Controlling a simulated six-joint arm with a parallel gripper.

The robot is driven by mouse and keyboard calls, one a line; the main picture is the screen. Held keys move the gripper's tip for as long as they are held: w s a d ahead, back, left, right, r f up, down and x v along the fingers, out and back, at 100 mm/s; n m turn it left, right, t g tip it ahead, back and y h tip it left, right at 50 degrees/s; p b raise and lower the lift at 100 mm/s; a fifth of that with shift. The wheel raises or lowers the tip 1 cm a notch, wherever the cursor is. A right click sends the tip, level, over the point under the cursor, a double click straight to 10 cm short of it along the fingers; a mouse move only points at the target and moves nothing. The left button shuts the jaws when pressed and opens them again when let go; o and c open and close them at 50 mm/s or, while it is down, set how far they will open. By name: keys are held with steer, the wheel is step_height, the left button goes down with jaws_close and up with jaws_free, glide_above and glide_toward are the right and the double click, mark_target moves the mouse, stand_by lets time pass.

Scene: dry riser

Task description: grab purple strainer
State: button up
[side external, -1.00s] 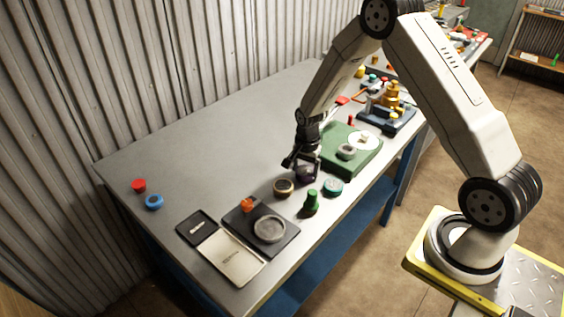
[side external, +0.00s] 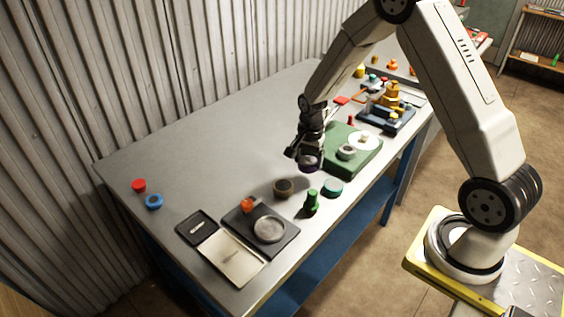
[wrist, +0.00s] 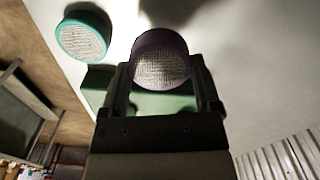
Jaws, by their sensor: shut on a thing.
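The purple strainer (side external: 308,162) is a small round ring with a mesh face. My gripper (side external: 305,154) is shut on it and holds it above the grey table, left of the green board. In the wrist view the strainer (wrist: 160,62) sits between the two fingers of my gripper (wrist: 163,80), its purple rim and pale mesh facing the camera. The fingers hide part of its sides.
A teal strainer (side external: 332,187), a dark round strainer (side external: 284,187) and a green part (side external: 312,202) stand nearby. The green board (side external: 362,160) is just right. A black scale (side external: 283,240) lies in front. The table's left middle (side external: 215,150) is clear.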

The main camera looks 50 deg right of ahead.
steer(key=s+a+r, duration=0.2)
steer(key=s+r, duration=0.6)
steer(key=s, duration=0.4)
steer(key=shift+s+a+r, duration=0.35)
steer(key=shift+a+r, duration=0.05)
steer(key=shift+a, duration=0.1)
